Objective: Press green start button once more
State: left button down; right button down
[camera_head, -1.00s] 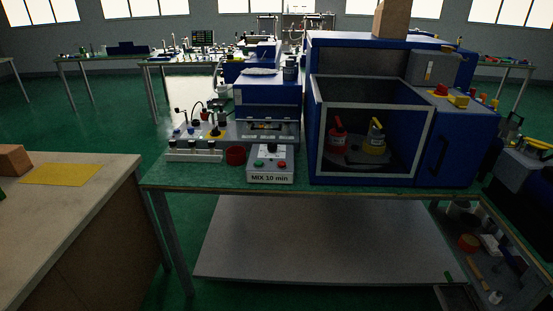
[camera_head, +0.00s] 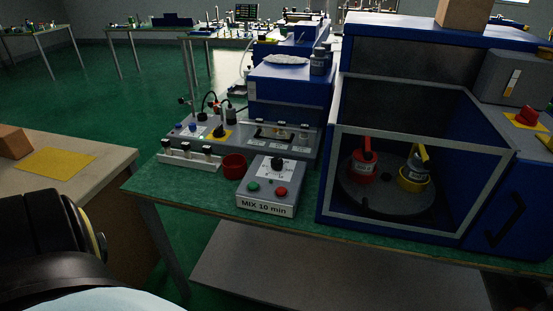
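The green start button (camera_head: 253,187) is on the left of a grey control box (camera_head: 267,200) labelled "MIX 10 min". A red button (camera_head: 281,191) sits to its right and a black knob (camera_head: 277,164) is above them. The box stands at the front edge of the green bench, left of the blue machine. A dark arm part of mine shows at the lower left, well apart from the box. Neither gripper's fingers are in view.
The blue machine (camera_head: 345,60) has an open-fronted chamber with a red container (camera_head: 363,163) and a yellow container (camera_head: 415,176) on a round plate. A red cup (camera_head: 234,165) and a white vial rack (camera_head: 188,155) are left of the box. A yellow sheet (camera_head: 56,162) lies on the left table.

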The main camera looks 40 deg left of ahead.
aim_at(252, 185)
jog(key=u, duration=0.7)
jog(key=i, duration=0.9)
jog(key=u, duration=0.9)
